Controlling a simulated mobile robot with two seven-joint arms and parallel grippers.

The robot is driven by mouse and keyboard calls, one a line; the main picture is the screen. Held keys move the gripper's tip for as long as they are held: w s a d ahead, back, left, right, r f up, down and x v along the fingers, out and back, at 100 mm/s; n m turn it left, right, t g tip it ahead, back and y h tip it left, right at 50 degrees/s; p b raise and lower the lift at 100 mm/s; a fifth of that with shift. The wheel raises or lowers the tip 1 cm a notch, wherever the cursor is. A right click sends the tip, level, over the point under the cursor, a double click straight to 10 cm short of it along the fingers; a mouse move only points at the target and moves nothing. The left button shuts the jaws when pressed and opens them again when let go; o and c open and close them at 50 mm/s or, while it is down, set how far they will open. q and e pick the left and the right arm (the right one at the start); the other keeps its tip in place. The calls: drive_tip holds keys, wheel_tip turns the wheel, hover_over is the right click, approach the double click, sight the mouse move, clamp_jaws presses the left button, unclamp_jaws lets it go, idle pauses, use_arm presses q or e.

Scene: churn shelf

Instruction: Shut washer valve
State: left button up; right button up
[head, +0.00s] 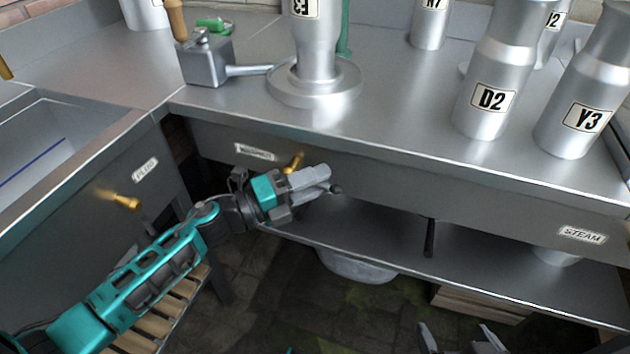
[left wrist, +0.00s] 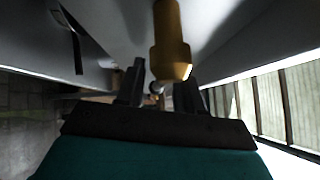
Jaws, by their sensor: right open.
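A brass valve handle (head: 294,161) sticks out from the front panel of the steel bench, beside a small white label (head: 255,152) whose word I cannot read clearly. My left gripper (head: 325,181) is just below and to the right of this handle, in front of the panel. In the left wrist view the brass handle (left wrist: 171,45) hangs large above the gripper (left wrist: 158,92). The fingers stand apart, and the handle does not appear clamped between them. My right gripper (head: 462,340) is open and empty at the bottom edge, low over the floor.
A second brass handle (head: 120,199) sits on the left panel under another label (head: 146,170). A STEAM label (head: 582,236) is at the far right. Metal churns, including D2 (head: 485,100) and Y3 (head: 575,120), stand on the bench. A lower shelf (head: 380,233) runs beneath.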

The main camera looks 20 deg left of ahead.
use_arm(q)
drive_tip(key=shift+d, duration=0.1)
drive_tip(key=shift+c, duration=0.4)
clamp_jaws()
